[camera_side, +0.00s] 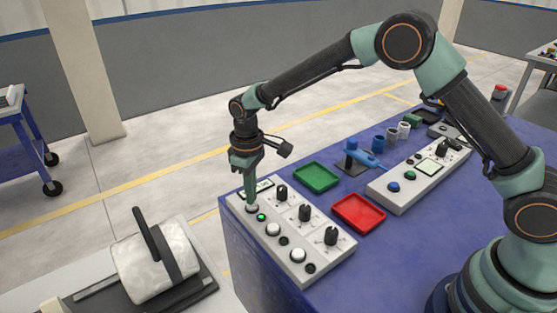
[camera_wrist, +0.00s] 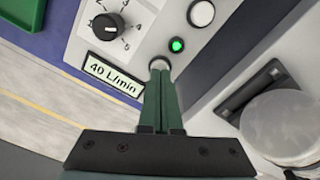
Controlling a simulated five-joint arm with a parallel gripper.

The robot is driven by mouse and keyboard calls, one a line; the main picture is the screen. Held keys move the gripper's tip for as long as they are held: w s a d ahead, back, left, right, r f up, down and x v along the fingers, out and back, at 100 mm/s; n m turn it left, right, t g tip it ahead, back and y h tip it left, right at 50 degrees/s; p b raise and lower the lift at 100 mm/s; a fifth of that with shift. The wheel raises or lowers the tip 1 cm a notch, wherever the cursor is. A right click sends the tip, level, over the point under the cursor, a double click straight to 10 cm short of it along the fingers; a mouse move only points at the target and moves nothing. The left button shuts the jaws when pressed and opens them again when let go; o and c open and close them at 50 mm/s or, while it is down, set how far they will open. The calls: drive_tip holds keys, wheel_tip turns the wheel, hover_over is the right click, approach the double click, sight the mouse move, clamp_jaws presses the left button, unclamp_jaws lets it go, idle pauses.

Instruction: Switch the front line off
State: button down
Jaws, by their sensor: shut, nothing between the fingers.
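A grey control panel (camera_side: 322,247) sits at the table's near corner with a row of white buttons, small lamps and black knobs. My gripper (camera_side: 251,201) is shut and empty, pointing down at the leftmost button (camera_side: 252,209). In the wrist view my fingertips (camera_wrist: 159,72) overlap that button (camera_wrist: 159,63); whether it is pressed in I cannot tell. The lamp (camera_wrist: 177,45) beside it glows green; the other two lamps (camera_side: 283,241) are dark. A display (camera_wrist: 112,75) reads 40 L/min, near a black knob (camera_wrist: 107,25). The middle button (camera_side: 273,230) and right button (camera_side: 298,255) are clear of me.
A green tray (camera_side: 316,177) and red tray (camera_side: 358,213) lie behind the panel. A second panel (camera_side: 420,175) with blue and green buttons stands farther right. A blue tool on a stand (camera_side: 357,158) and small cylinders (camera_side: 391,136) are behind.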

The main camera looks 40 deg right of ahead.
drive_tip(key=shift+f, duration=0.75)
idle(0.5)
drive_tip(key=shift+r, duration=3.5)
drive_tip(key=shift+d+r, duration=0.1)
drive_tip(key=shift+r, duration=0.15)
drive_tip(key=s+d+r+m+t, duration=0.4)
drive_tip(key=s+d+r, duration=0.8)
drive_tip(key=r, duration=0.2)
drive_tip(key=s+d+m+t, duration=0.1)
drive_tip(key=s+d+m, duration=0.1)
drive_tip(key=s+d, duration=0.2)
drive_tip(key=s, duration=0.3)
drive_tip(key=shift+s+f+t, duration=0.15)
drive_tip(key=shift+f+t, duration=0.05)
drive_tip(key=shift+t, duration=0.1)
